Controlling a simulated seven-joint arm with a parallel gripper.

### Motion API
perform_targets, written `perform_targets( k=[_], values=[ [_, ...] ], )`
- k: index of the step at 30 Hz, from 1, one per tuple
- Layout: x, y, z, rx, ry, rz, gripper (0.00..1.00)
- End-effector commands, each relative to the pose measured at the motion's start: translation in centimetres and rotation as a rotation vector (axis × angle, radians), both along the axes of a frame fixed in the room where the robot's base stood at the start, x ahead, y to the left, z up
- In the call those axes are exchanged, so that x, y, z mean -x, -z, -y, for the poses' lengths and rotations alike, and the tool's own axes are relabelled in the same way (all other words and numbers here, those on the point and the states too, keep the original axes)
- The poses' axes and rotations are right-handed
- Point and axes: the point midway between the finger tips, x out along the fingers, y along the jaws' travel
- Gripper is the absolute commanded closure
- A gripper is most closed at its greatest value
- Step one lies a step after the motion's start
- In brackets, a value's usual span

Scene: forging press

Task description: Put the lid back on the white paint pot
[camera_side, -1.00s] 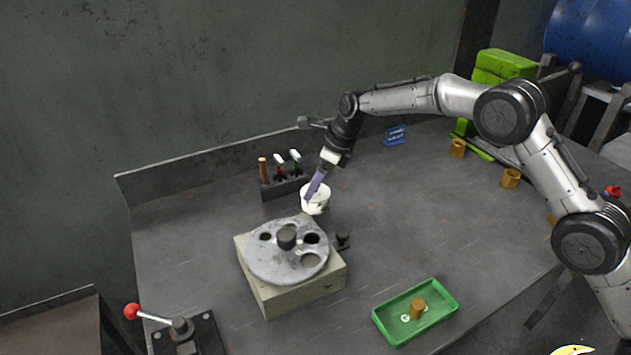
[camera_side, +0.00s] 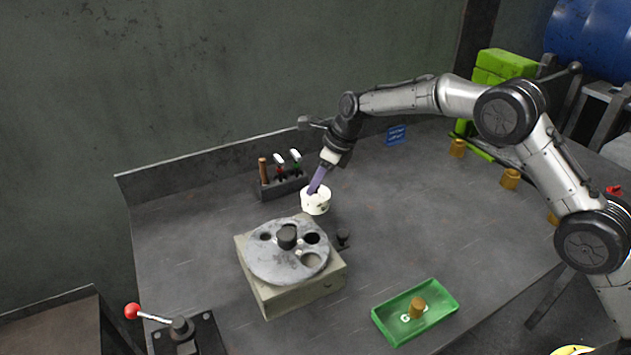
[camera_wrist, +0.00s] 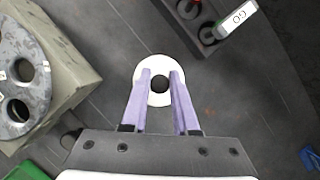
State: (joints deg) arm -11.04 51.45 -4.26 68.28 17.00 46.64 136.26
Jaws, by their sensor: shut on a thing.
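The white paint pot (camera_side: 317,205) stands on the bench behind the turntable block in the side view. In the wrist view a round white lid (camera_wrist: 159,62) with a dark round knob (camera_wrist: 162,82) lies between my purple fingers. My gripper (camera_side: 314,190) points down at the top of the pot and is shut on the lid by its knob; the fingers also show in the wrist view (camera_wrist: 161,76). The lid is over or on the pot's mouth; I cannot tell whether it is fully seated. The pot's body is hidden under the lid in the wrist view.
A grey disc with holes (camera_side: 266,262) on a beige block stands close in front of the pot. A tool rack (camera_side: 283,187) stands behind it to the left. A green tray (camera_side: 443,311) with a brass cylinder lies front right.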

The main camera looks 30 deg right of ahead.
Motion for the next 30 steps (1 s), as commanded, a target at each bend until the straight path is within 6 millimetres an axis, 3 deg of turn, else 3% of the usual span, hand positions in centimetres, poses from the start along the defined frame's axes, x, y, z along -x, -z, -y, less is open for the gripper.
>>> perform_targets(
  k=[10,11,16,23,27,30],
  values=[
    [0.26,0.24,0.02,0.002,-0.001,-0.011,1.0],
    [0.25,0.23,0.01,0.002,-0.001,-0.011,0.69],
    [0.18,0.13,0.01,0.001,-0.001,-0.007,0.38],
    [0.12,0.05,0.01,0.001,-0.001,-0.005,0.35],
    [0.09,0.01,0.01,0.001,-0.001,-0.003,0.1],
    [0.08,-0.01,0.01,0.001,-0.001,-0.003,0.07]
  ],
)
